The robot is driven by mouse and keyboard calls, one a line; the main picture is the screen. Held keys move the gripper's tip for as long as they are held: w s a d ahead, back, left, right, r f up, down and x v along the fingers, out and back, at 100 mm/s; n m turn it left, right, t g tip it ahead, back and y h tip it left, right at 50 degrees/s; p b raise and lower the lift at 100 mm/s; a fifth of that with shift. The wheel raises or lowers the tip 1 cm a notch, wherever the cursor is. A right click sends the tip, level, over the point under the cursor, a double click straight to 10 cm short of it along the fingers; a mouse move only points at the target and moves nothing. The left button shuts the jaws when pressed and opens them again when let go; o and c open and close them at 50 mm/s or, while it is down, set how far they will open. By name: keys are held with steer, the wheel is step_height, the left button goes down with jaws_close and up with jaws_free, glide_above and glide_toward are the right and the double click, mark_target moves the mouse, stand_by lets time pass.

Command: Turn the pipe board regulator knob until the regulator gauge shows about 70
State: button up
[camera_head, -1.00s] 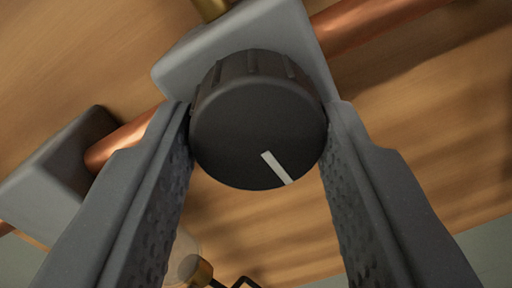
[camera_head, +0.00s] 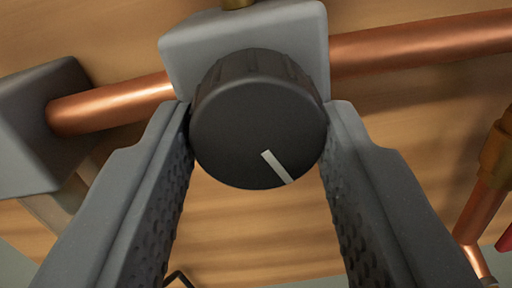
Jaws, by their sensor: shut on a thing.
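The black regulator knob (camera_head: 245,125) sits at the middle of the view, on the front of a grey regulator body (camera_head: 240,40). Its white pointer line points to the lower right. My gripper (camera_head: 258,125) is shut on the knob, with one finger touching each side. A brass stem (camera_head: 237,3) shows at the top edge, above the body. The gauge face is out of view, so no reading can be seen.
A copper pipe (camera_head: 420,45) runs out of both sides of the body along the wooden board (camera_head: 250,230). A grey block (camera_head: 40,125) is on the left. A brass fitting (camera_head: 497,150) on a copper pipe and a red part (camera_head: 505,237) are at the right edge.

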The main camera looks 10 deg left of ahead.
steer(key=o, duration=1)
steer(key=shift+f, duration=0.2)
steer(key=shift+r, duration=0.1)
steer(key=shift+s, duration=0.1)
steer(key=s+b, duration=0.1)
steer(key=s, duration=1.2)
steer(key=shift+s+a+f+b, duration=0.3)
steer(key=shift+f+b, duration=0.1)
